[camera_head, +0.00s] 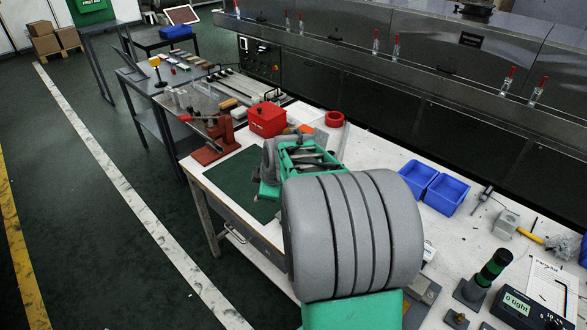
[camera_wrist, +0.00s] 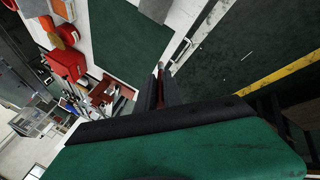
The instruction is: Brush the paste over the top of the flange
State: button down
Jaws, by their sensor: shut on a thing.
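My gripper (camera_wrist: 160,88) shows in the wrist view as two dark fingers close together. The fingers are over the bench's front edge, near the dark green mat (camera_wrist: 132,38). The mat also shows in the head view (camera_head: 235,182), partly covered by my arm. I cannot pick out the flange, the paste or brush bristles for sure in either view.
A red box (camera_head: 267,120), a red ring (camera_head: 334,119) and a red clamp-like fixture (camera_head: 213,140) stand beyond the mat. Two blue bins (camera_head: 432,186), a hammer (camera_head: 545,240) and a small display (camera_head: 525,310) are on the right. The steel dryer (camera_head: 430,80) runs along the back. Left floor is free.

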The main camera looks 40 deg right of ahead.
jog(key=s+d+r+n+y, duration=0.25)
jog(key=d+r, duration=0.25)
jog(key=d, duration=0.4)
jog(key=shift+t+h, duration=0.25)
jog(key=shift+t, duration=0.05)
jog(key=shift+w+f+b, duration=0.15)
jog(key=shift+f+b, duration=1.1)
jog(key=shift+f, duration=1.35)
